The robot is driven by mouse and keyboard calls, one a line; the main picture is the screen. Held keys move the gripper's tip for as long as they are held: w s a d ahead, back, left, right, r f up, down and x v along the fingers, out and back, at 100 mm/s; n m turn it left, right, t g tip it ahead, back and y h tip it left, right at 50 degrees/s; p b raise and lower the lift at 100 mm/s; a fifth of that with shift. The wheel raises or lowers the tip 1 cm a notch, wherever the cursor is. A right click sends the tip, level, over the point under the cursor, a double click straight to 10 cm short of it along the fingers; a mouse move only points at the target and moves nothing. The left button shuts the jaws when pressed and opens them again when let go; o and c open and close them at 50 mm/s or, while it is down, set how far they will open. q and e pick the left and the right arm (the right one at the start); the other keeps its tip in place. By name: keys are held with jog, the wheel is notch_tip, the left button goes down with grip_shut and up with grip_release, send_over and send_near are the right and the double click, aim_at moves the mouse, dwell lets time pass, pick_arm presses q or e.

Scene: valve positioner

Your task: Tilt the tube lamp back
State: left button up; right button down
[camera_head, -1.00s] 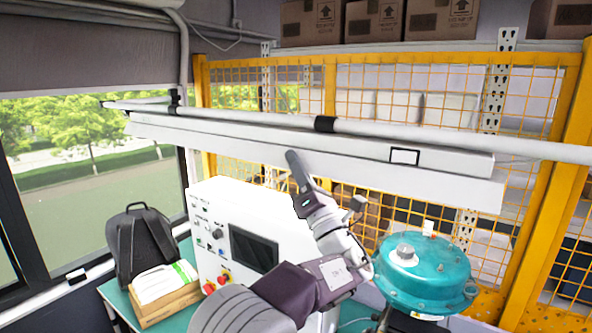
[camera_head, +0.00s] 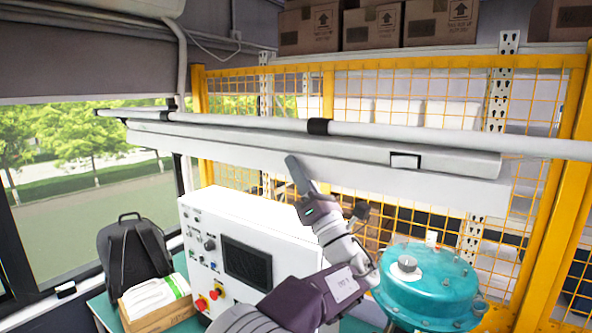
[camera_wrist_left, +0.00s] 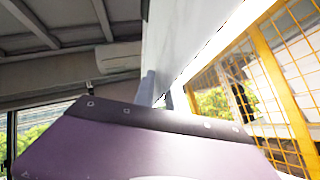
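The tube lamp (camera_head: 350,150) is a long pale bar with a flat white lower panel, hung under a horizontal pipe. It also shows in the left wrist view (camera_wrist_left: 195,35) as a large pale face above the fingers. My left gripper (camera_head: 297,175) points up at the lamp's lower edge near its middle, with a fingertip overlapping the panel. In the left wrist view its two fingers (camera_wrist_left: 157,93) stand a little apart, with the lamp's edge near or between them. Contact cannot be told. My right gripper is not in view.
The white pipe (camera_head: 440,136) with black clamps runs along the lamp. A yellow mesh fence (camera_head: 545,215) stands behind. Below are a white control box (camera_head: 215,215), a teal round device (camera_head: 428,290), a backpack (camera_head: 135,250) and a carton (camera_head: 160,310).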

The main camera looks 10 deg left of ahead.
pick_arm(q)
jog(key=b+v, duration=0.5)
jog(key=v, duration=0.4)
jog(key=shift+w+a+f, duration=0.1)
jog(key=shift+a, duration=0.05)
